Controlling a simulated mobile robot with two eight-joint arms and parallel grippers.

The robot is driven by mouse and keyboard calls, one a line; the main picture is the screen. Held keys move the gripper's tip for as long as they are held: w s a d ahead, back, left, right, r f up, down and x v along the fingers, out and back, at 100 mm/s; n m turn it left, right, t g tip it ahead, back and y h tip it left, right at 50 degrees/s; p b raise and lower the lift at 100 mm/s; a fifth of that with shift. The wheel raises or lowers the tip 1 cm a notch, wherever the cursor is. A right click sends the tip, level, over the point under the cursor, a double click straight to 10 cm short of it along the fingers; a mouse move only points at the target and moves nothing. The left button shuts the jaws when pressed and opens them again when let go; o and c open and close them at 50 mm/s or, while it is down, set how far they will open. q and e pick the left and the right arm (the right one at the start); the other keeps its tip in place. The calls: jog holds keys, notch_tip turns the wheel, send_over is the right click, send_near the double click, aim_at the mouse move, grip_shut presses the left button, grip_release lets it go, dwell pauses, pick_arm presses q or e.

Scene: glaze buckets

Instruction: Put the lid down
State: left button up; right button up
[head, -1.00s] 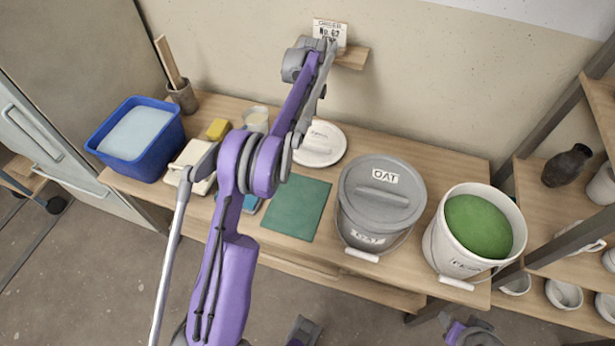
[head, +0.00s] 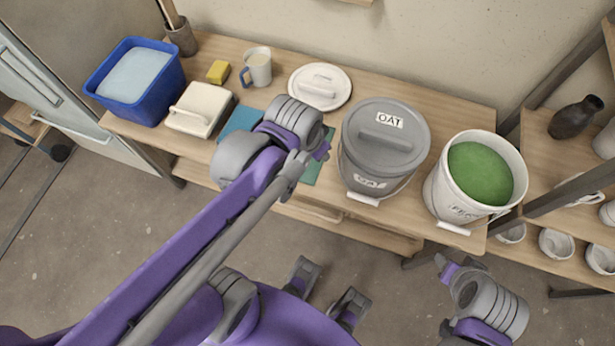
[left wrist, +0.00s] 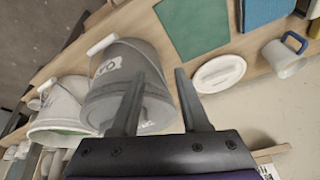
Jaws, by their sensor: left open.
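A round white lid (head: 331,97) with a raised handle lies flat on the table behind the green mat (head: 311,172). The lid also shows in the left wrist view (left wrist: 207,84), beyond my fingers and apart from them. A grey bucket (head: 365,165) stands right of the mat with its grey OAT lid (head: 362,117) on. A white bucket (head: 450,190) of green glaze (head: 480,172) stands open to its right. My left gripper (left wrist: 160,85) is open and empty, with the grey bucket partly behind one finger. My right gripper (head: 446,266) is low at the front right; its jaws are unclear.
A blue tub (head: 132,103), white box (head: 200,108), yellow sponge (head: 218,71) and mug (head: 258,68) stand on the left of the table. A blue item (head: 238,122) lies left of the mat. A shelf rack (head: 560,130) with pots stands at the right.

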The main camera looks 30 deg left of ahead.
pick_arm(q)
jog(key=s+d+f+n, duration=0.1)
jog(key=s+f+n, duration=0.1)
jog(key=s+f, duration=0.2)
jog(key=shift+s+d+t, duration=0.25)
jog(key=shift+s+t, duration=0.15)
jog(key=shift+s, duration=0.6)
jog(key=shift+r, duration=0.1)
